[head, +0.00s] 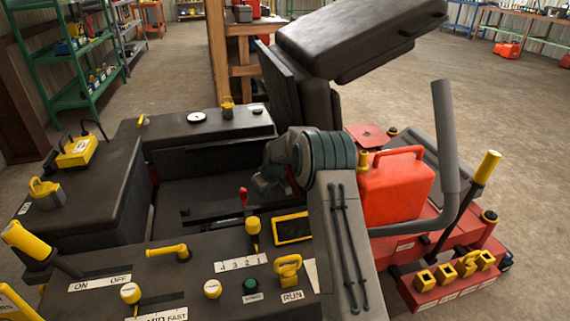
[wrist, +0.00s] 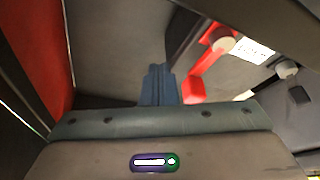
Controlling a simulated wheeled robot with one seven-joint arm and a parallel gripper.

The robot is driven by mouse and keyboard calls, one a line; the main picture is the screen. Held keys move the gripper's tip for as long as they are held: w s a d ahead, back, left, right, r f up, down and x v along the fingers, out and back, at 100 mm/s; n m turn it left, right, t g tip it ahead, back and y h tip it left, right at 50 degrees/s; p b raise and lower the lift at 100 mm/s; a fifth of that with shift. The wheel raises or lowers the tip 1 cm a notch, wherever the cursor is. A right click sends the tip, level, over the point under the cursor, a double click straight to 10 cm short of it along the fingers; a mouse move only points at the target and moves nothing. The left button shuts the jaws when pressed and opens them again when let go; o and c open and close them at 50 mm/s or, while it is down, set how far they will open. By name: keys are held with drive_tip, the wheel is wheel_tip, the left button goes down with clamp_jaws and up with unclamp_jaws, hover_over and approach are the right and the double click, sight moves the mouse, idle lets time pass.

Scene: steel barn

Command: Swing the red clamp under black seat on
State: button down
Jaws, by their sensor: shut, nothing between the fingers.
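The black seat (head: 360,40) is tipped up at the top of the head view, above the machine's dark well. In the wrist view a red clamp handle (wrist: 205,72) runs from a round pale pivot down to a red end, beside a white label (wrist: 256,50). My gripper (wrist: 159,72) is shut and empty, with its fingertips just left of the handle's lower end. I cannot tell whether they touch it. In the head view my gripper (head: 266,184) reaches into the well under the seat. My wrist hides most of the clamp area there.
A red fuel can (head: 397,188) stands close right of my arm, beside a grey bent bar (head: 446,130). A control panel with yellow levers and knobs (head: 212,288) lies in front. A small red-topped lever (head: 243,196) stands left of my gripper. A second pale knob (wrist: 286,68) sits right of the label.

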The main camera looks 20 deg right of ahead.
drive_tip(key=shift+m, duration=0.7)
drive_tip(key=s+r+p, duration=0.1)
drive_tip(key=s+r, duration=0.1)
drive_tip(key=r, duration=0.1)
drive_tip(key=s+d+r+p, duration=0.1)
drive_tip(key=s+r, duration=0.2)
drive_tip(key=r, duration=0.1)
drive_tip(key=s+d+r+p, duration=0.1)
drive_tip(key=s+r, duration=0.2)
drive_tip(key=shift+s+r, duration=0.2)
drive_tip(key=shift+r, duration=0.1)
drive_tip(key=s+a+r+m+h+p, duration=0.1)
drive_tip(key=s+r+p, duration=0.5)
drive_tip(key=s+r, duration=0.5)
drive_tip(key=shift+s+a+r, duration=0.15)
drive_tip(key=shift+a+r, duration=0.05)
drive_tip(key=shift+r, duration=1.6)
